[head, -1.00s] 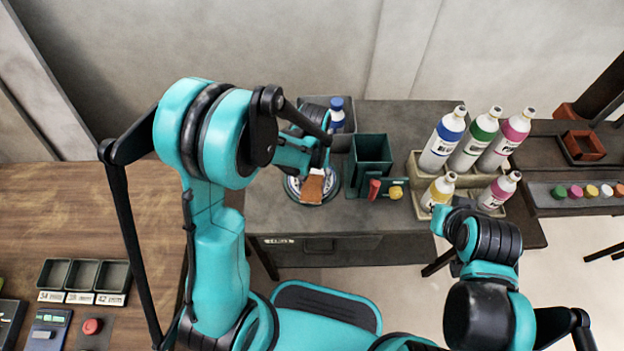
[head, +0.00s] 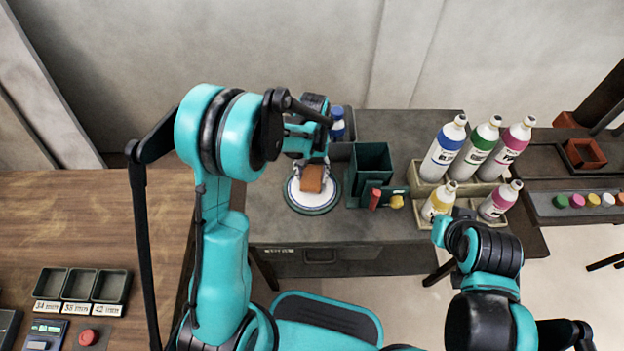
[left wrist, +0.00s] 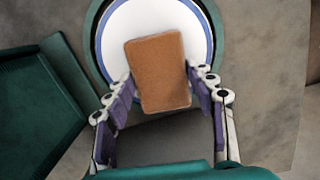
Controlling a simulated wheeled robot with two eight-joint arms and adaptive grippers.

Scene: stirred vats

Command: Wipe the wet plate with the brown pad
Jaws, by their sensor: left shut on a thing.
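The brown pad (head: 312,178) is held between the fingers of my left gripper (head: 311,167), over the plate. In the left wrist view the pad (left wrist: 158,72) is a brown block between the two fingers of the gripper (left wrist: 160,92). The plate (head: 305,203) is round and white with a blue ring and a dark green rim, on the grey table. It also shows in the left wrist view (left wrist: 125,28), partly hidden by the pad. I cannot tell whether the pad touches the plate. My right arm is at the lower right, its fingertips not visible.
A dark green bin (head: 372,160) stands just right of the plate, with a red item (head: 375,199) and a yellow item (head: 396,201) at its front. Several bottles (head: 443,148) stand in beige racks farther right. A blue-capped bottle (head: 337,125) stands in a grey container behind the plate.

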